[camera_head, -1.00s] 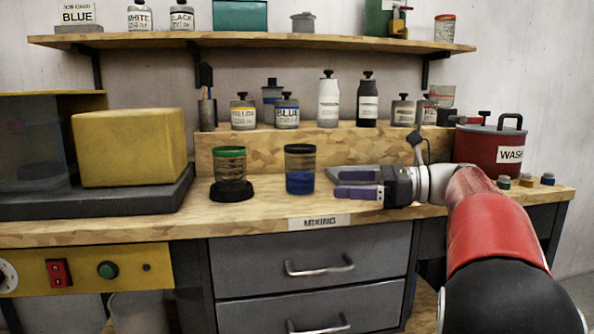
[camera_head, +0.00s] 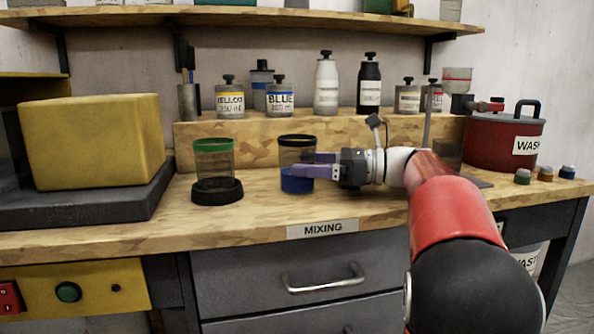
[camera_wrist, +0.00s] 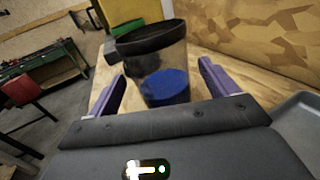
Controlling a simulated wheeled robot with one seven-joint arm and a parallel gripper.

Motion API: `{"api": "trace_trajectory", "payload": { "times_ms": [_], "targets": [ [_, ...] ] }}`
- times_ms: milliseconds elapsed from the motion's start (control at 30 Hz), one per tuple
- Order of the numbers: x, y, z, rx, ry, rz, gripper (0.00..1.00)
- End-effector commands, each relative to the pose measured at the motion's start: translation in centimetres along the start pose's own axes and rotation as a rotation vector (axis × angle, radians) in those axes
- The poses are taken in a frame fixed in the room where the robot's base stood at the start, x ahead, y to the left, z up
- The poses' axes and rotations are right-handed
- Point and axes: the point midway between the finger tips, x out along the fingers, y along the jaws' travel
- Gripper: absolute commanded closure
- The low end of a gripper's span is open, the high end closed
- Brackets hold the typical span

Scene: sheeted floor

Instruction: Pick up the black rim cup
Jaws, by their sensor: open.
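The black rim cup (camera_head: 297,142) is clear with a black rim and blue in its lower part. It stands upright on the wooden bench, right of the green rim cup (camera_head: 214,160). My gripper (camera_head: 306,165) reaches in from the right at the cup's height, its purple fingers overlapping the cup in the head view. In the wrist view the black rim cup (camera_wrist: 165,85) lies ahead, between and slightly beyond the two open fingers (camera_wrist: 160,90). I see no clear contact with it. The fingers partly hide the cup's middle in the head view.
The green rim cup has a black ring (camera_head: 217,192) around its base. A raised wooden step (camera_head: 240,140) with several bottles stands close behind. A yellow block (camera_head: 92,138) is at left, a red wash pot (camera_head: 490,145) at right. The front bench strip is clear.

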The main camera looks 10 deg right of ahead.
Motion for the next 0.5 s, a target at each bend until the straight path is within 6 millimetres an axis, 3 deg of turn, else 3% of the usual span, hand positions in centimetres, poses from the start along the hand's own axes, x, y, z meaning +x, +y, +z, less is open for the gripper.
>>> {"api": "trace_trajectory", "payload": {
  "times_ms": [133, 367, 500],
  "targets": [
    [1.6, 0.0, 0.0, -0.001, 0.0, 0.001, 0.14],
    [1.8, 0.0, 0.1, -0.001, 0.0, 0.0, 0.14],
    [1.8, 0.0, 0.1, -0.001, 0.0, 0.0, 0.29]
  ]
}}
